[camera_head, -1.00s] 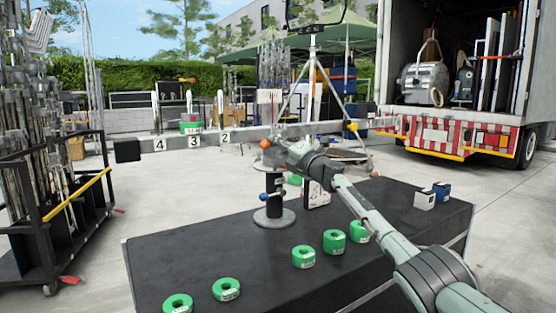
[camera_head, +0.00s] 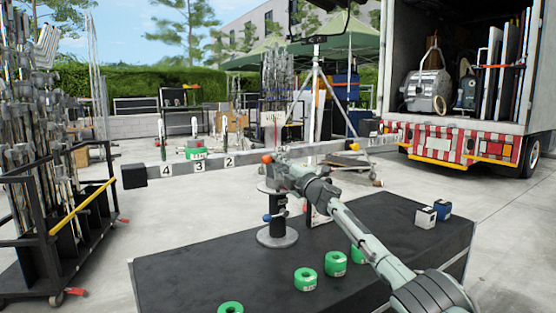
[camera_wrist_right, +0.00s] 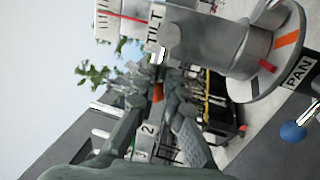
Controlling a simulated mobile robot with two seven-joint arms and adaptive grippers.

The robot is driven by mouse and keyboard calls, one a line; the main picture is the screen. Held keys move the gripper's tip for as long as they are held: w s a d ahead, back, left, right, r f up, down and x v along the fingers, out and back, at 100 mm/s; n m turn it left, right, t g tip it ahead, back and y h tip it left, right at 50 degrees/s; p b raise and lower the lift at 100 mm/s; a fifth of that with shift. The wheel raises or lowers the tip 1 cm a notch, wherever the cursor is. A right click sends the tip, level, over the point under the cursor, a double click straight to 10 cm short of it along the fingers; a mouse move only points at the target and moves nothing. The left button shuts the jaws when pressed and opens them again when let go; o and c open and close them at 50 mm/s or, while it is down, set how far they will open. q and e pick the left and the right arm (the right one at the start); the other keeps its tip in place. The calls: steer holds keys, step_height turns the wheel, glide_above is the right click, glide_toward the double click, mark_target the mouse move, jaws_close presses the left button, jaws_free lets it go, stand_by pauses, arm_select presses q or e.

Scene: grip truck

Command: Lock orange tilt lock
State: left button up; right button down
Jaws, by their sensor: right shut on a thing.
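The orange tilt lock (camera_head: 267,159) is a small orange knob on the pan-tilt head above the black pedestal (camera_head: 278,208) on the table. It also shows in the right wrist view (camera_wrist_right: 157,92), between the fingertips. My right gripper (camera_head: 275,172) reaches in from the lower right to the knob, and its fingers are closed around it. In the wrist view my right gripper (camera_wrist_right: 158,98) hides part of the lock. A "TILT" label (camera_wrist_right: 154,28) is beside it. A long grey beam (camera_head: 180,166) with numbered labels crosses the head. My left gripper is out of view.
Below is a blue pan lock knob (camera_head: 267,217). The black table (camera_head: 190,276) carries green discs (camera_head: 306,279) and small boxes (camera_head: 425,218). A green weight (camera_head: 196,154) shows at the beam's left part. A rod cart (camera_head: 65,230) stands left, a truck (camera_head: 470,145) right.

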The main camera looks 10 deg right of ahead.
steer(key=shift+s+a+f, duration=0.1)
steer(key=shift+a+f, duration=0.1)
steer(key=shift+a, duration=0.2)
steer(key=c, duration=1.6)
jaws_free()
steer(key=shift+r, duration=0.15)
steer(key=shift+d, duration=0.2)
steer(key=v, duration=1.2)
steer(key=shift+a, duration=0.15)
steer(key=shift+a, duration=0.1)
